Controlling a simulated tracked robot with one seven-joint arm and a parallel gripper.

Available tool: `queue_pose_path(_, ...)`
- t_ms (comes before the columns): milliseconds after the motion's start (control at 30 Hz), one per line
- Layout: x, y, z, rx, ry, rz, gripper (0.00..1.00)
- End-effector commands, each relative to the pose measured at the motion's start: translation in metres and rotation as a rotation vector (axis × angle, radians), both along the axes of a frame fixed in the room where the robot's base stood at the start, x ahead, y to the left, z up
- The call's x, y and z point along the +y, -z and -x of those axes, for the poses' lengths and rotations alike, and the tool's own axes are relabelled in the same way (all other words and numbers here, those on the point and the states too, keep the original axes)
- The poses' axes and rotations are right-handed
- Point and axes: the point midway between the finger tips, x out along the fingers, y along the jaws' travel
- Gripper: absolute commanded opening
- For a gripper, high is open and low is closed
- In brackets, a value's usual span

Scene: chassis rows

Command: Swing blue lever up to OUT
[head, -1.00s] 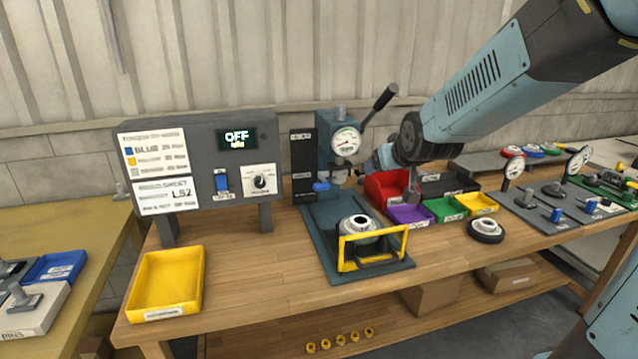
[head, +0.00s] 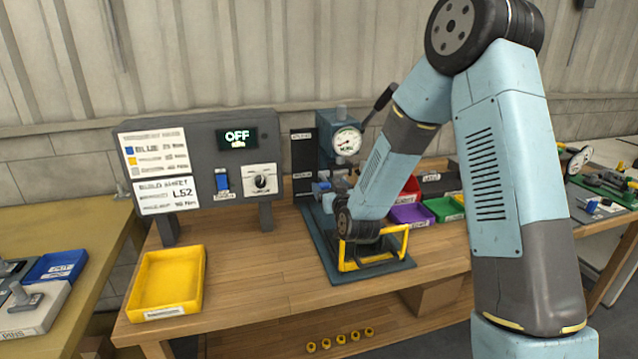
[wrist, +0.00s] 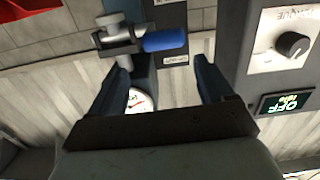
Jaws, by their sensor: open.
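The blue lever (head: 325,187) sits low on the front of the press, beside the lower part of the black label strip (head: 302,165). In the wrist view the blue lever (wrist: 166,40) points sideways from a grey metal pivot (wrist: 118,40). My gripper (wrist: 160,72) is open, with one dark finger on each side and nothing between them. The blue lever lies just past the fingertips, roughly centred on the gap, and contact is not visible. In the head view my wrist is low in front of the press and hides part of its base.
The grey control box (head: 200,140) with its OFF display stands left of the press. A black-handled lever (head: 379,101) rises at the press's upper right. A yellow guard frame (head: 372,262) stands below my wrist. A yellow tray (head: 168,280) lies front left; bare bench lies between.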

Motion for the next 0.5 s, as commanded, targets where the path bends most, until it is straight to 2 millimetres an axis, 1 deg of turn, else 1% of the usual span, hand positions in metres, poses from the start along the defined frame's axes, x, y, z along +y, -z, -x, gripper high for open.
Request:
queue_pose_path(33, 0.002, 0.007, 0.000, -0.006, 0.002, -0.010, 0.81)
queue_pose_path(100, 0.005, 0.012, -0.001, -0.020, 0.005, -0.021, 0.81)
queue_pose_path(300, 0.009, 0.018, -0.003, -0.039, 0.010, -0.036, 0.81)
queue_pose_path(367, 0.010, 0.018, -0.007, -0.040, 0.010, -0.038, 0.81)
queue_pose_path(500, 0.015, 0.017, -0.024, -0.041, 0.011, -0.038, 0.81)
